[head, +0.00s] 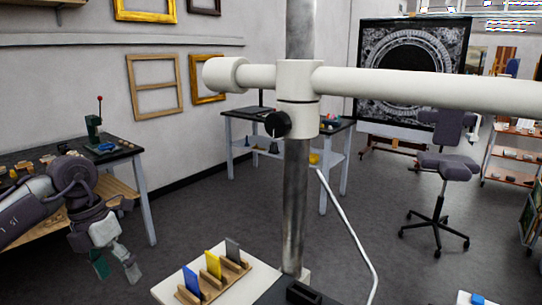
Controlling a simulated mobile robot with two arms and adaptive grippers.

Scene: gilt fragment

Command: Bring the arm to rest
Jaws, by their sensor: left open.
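My left arm comes in from the left edge. Its gripper (117,264) hangs at the lower left with its fingers pointing down and spread apart. It is open, with nothing seen between the fingers. It is over the dark floor, in front of the workbench and left of the white board with the coloured pieces. My right gripper is not in the picture.
A white board (163,291) at the bottom holds a wooden rack with blue, yellow and grey upright pieces. A steel post (295,205) with a white crossbar (420,88) stands mid-view. A workbench (127,155) is at left, an office chair (440,170) at right. Floor between is clear.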

